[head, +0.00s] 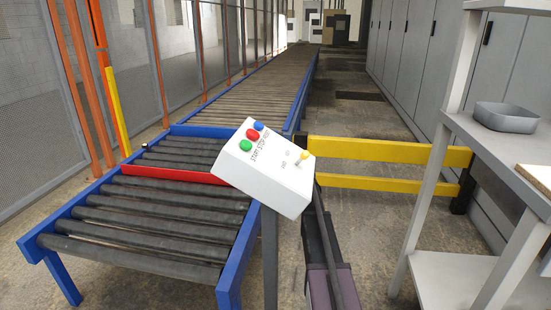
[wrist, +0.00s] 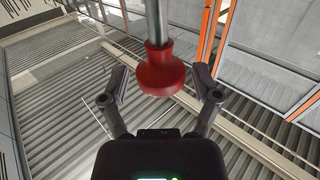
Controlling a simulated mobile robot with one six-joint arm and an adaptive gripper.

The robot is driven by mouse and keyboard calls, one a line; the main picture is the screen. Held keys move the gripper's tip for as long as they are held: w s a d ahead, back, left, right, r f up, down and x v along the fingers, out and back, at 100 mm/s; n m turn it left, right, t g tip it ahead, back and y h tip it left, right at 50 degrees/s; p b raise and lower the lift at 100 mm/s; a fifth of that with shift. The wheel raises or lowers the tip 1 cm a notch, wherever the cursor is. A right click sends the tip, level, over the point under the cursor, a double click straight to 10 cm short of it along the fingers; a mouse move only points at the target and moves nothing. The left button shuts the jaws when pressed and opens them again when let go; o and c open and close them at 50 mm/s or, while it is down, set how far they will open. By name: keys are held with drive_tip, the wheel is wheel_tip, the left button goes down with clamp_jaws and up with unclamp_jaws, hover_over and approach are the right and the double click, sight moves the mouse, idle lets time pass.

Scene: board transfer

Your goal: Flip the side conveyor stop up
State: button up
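A long red bar (head: 175,174), which looks like the stop, lies across the rollers of the near blue-framed conveyor section (head: 240,250) in the head view. In the wrist view, a red flared knob (wrist: 160,78) on the end of a metal rod (wrist: 157,22) comes down from the top edge. My gripper (wrist: 161,84) is open, with one finger on each side of the knob and a clear gap to both. The fingers do not touch it. The rest of the rod is out of frame. My gripper is not visible in the head view.
A white control box (head: 268,172) with green, red and blue buttons and a yellow switch stands beside the conveyor. A yellow barrier (head: 390,152) and a grey shelf unit (head: 440,265) are on the right. Mesh fencing with orange posts (head: 157,62) lines the left.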

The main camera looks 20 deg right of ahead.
drive_tip(key=shift+s, duration=0.2)
drive_tip(key=s+d, duration=0.2)
drive_tip(key=s, duration=0.9)
drive_tip(key=shift+s+d, duration=0.15)
drive_tip(key=shift+s, duration=0.15)
idle(0.6)
